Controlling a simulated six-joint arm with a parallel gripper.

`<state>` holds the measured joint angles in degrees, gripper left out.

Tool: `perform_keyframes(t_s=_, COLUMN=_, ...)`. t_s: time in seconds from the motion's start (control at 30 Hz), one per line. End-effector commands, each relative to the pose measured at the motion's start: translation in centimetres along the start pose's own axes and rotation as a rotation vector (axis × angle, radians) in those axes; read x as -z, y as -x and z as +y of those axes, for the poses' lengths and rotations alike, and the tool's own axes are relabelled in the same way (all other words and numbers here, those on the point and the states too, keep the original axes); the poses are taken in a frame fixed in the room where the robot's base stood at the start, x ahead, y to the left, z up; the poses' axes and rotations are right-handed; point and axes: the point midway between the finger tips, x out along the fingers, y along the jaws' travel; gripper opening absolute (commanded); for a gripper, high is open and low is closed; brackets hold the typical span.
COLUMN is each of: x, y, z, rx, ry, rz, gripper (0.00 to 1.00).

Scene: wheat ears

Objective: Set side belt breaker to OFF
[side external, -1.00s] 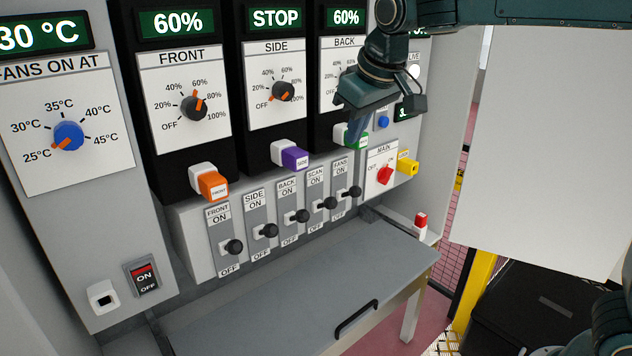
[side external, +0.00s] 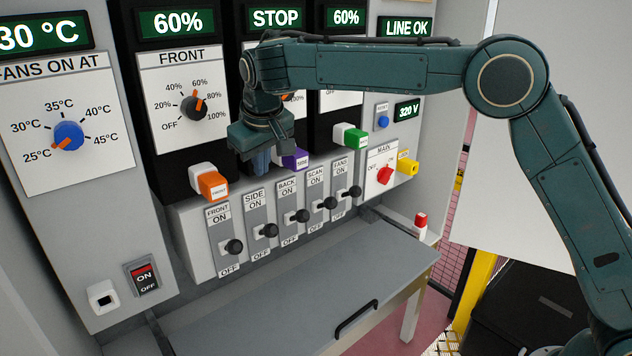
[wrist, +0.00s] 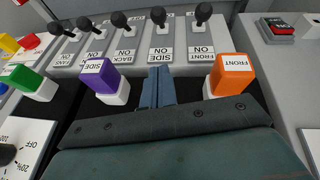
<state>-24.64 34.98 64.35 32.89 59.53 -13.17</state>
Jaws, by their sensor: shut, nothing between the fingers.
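The side belt breaker (side external: 270,230) is a black-knobbed lever on a grey plate marked SIDE, ON and OFF, second from left in the breaker row. It also shows in the wrist view (wrist: 158,14), where the picture is turned over. Its knob lines up with its neighbours' knobs; I cannot tell its exact setting. My gripper (side external: 261,165) points down above the SIDE plate, with its fingers shut and empty. In the wrist view the blue fingers (wrist: 160,76) are between the purple SIDE block (wrist: 106,80) and the orange FRONT block (wrist: 231,75), apart from the lever.
The FRONT breaker (side external: 234,247) and BACK breaker (side external: 303,216) flank the side one closely. SCAN and FANS breakers follow at right. The blocks jut out above the row. A grey shelf (side external: 300,305) lies below; the space before the levers is clear. The side display (side external: 275,17) reads STOP.

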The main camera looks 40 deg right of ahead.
Motion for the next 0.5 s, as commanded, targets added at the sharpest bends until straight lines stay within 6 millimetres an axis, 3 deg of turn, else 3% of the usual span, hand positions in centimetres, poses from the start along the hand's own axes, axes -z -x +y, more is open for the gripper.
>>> perform_keyframes(t_s=0.5, x=0.28, y=-0.62, z=-0.65, rx=-0.002, ry=0.002, rz=-0.002, gripper=0.00)
